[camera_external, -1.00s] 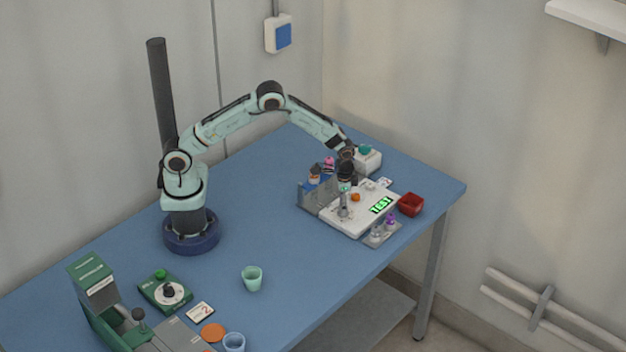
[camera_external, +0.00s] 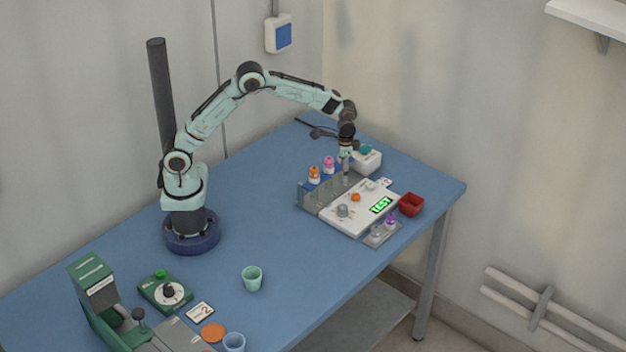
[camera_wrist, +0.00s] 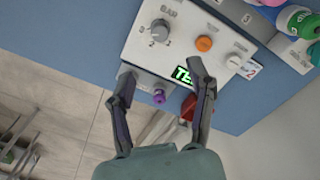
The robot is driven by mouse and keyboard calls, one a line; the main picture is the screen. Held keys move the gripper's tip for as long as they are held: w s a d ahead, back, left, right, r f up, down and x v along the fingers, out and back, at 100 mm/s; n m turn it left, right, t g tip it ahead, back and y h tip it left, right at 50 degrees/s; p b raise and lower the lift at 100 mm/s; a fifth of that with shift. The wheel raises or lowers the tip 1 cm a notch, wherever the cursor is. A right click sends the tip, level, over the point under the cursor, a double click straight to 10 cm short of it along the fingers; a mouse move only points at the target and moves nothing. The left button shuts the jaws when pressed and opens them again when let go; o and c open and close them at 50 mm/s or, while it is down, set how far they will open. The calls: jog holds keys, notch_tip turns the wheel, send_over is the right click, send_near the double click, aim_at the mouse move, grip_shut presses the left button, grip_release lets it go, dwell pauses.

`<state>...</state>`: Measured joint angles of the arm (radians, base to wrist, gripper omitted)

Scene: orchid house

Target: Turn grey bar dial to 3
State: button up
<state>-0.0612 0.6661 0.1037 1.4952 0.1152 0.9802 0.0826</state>
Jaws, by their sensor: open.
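The grey bar dial (camera_external: 343,210) sits on the white panel (camera_external: 332,222) and shows uncovered. In the wrist view the grey dial (camera_wrist: 160,29) is under the label BAR, with small numbers around it. I cannot tell which number it points at. A green lit display (camera_external: 381,205) on the panel reads TEST; my finger partly hides it in the wrist view. My gripper (camera_external: 346,178) is open and empty, raised above the back part of the panel, apart from the dial. In the wrist view my gripper's fingers (camera_wrist: 161,72) are spread wide.
An orange button (camera_wrist: 204,43) and a pale knob (camera_wrist: 234,61) share the panel. A green cup (camera_external: 252,278) stands on open blue table.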

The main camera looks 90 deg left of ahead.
jog(key=m, duration=0.8)
send_over(343, 206)
notch_tip(343, 206, down, 6)
jog(key=shift+w, duration=0.1)
notch_tip(343, 206, down, 6)
grip_shut()
